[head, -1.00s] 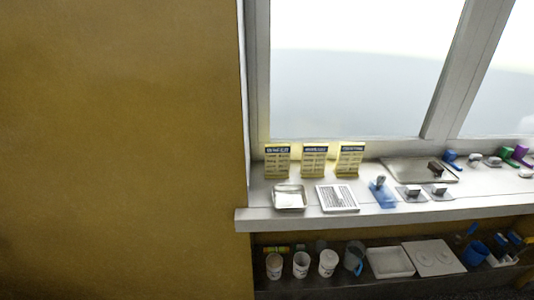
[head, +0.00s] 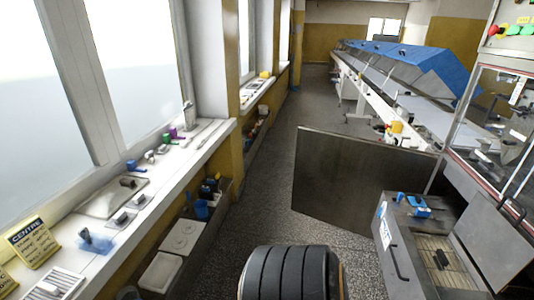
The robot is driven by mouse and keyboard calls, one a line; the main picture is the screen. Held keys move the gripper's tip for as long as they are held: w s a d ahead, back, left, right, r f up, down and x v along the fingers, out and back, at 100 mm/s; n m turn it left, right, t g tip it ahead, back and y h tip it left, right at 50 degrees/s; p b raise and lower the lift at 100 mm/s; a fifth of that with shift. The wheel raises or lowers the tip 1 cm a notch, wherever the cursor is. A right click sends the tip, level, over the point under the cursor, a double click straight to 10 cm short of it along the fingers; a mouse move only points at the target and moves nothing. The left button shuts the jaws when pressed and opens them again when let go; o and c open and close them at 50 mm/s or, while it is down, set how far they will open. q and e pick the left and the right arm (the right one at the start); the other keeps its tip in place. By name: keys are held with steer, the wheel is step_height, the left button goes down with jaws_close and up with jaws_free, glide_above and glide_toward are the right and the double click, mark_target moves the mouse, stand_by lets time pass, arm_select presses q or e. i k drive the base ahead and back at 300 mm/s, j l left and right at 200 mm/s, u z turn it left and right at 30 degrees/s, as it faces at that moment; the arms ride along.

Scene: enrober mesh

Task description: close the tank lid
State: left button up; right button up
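A grey metal tank (head: 394,240) stands at the lower right, with a white label and a bar handle on its near side. Its top is open and shows a yellowish grid inside, with a dark block on it. A grey plate (head: 492,245) stands tilted up along the right side of the opening; it looks like the tank lid, raised. A blue object (head: 413,204) lies on the tank's top behind the opening. Neither of my grippers is in view.
A large dark panel (head: 355,180) stands upright behind the tank. A glazed machine (head: 490,120) rises at the right, with a long conveyor line (head: 365,75) beyond. A windowsill (head: 160,180) with small items runs along the left. The speckled floor (head: 265,185) between is clear.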

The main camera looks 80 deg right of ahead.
mark_target(500, 251)
steer(key=k+l+z, duration=0.1)
steer(key=z, duration=0.25)
steer(key=k+l+z, duration=0.3)
steer(key=j+z, duration=0.1)
steer(key=z, duration=2.65)
